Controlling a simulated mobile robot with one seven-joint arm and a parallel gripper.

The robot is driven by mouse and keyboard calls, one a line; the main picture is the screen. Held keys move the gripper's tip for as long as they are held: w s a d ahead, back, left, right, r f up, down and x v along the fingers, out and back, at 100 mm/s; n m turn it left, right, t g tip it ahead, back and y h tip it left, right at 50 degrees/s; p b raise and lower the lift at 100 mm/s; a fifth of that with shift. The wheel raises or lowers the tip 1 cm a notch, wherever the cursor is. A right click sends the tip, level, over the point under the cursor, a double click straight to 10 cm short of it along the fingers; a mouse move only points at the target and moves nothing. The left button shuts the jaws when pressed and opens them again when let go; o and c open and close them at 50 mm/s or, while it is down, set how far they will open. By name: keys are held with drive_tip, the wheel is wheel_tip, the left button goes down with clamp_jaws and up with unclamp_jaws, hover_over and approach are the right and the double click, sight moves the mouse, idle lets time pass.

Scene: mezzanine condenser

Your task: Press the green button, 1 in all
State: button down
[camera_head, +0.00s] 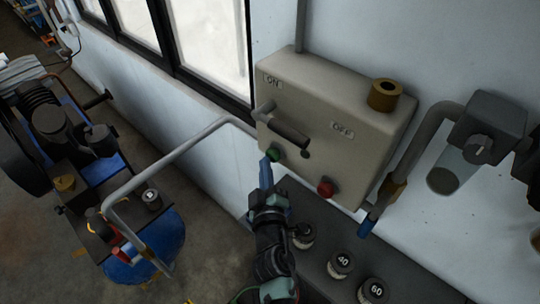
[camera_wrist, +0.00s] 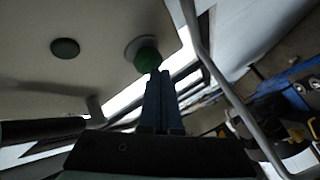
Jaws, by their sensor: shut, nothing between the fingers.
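The green button (camera_head: 274,153) sits on the lower left of the beige switch box (camera_head: 330,110) on the wall. In the wrist view the green button (camera_wrist: 146,57) sits in a grey collar, just beyond my fingertips. My gripper (camera_head: 266,162) is shut and empty, its blue fingers right beside the button in the head view. In the wrist view my gripper (camera_wrist: 158,75) has its tips at the button's lower edge. I cannot tell whether they touch it.
A red button (camera_head: 325,187) is lower right on the box, with a lever handle (camera_head: 285,128) above. A brass cylinder (camera_head: 384,95) sits on top. A bent grey pipe (camera_head: 170,160) runs at the left. Numbered weights (camera_head: 341,262) stand on a dark surface below.

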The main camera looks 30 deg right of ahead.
drive_tip(key=shift+w+d, duration=0.1)
drive_tip(key=shift+d, duration=0.3)
idle(0.6)
drive_tip(key=shift+s+a+b, duration=0.2)
drive_tip(key=shift+a+b, duration=0.05)
drive_tip(key=shift+a, duration=0.25)
drive_tip(key=shift+s+a+b, duration=0.15)
drive_tip(key=shift+a+b, duration=0.1)
drive_tip(key=shift+a, duration=0.2)
drive_tip(key=a+b, duration=0.1)
drive_tip(key=s+a+b, duration=0.1)
drive_tip(key=a, duration=0.1)
drive_tip(key=a+b, duration=0.1)
drive_tip(key=shift+s+a, duration=0.35)
